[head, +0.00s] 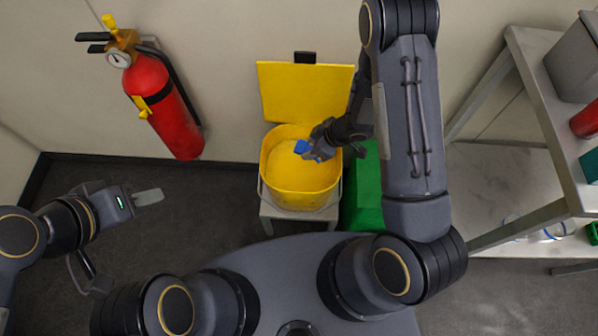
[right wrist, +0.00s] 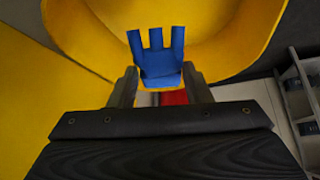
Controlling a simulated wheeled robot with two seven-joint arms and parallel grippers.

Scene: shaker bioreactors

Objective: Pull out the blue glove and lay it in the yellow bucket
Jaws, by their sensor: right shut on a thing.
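The yellow bucket (head: 300,180) stands on a small grey stand against the wall, with its yellow lid (head: 305,92) raised behind it. The blue glove (head: 302,147) is over the bucket's opening in the head view. My right gripper (head: 312,150) is shut on the glove, and its fingers reach over the bucket's right rim. In the right wrist view the glove (right wrist: 160,55) stands up between the two fingertips, with the bucket's yellow wall (right wrist: 225,50) around it. My left gripper (head: 148,197) is away from the bucket at the left; I cannot tell if its fingers are apart.
A green box (head: 366,195) stands right beside the bucket. A red fire extinguisher (head: 165,105) hangs on the wall at left. A grey shelf rack (head: 545,110) stands at right. The dark floor between the left gripper and the bucket is clear.

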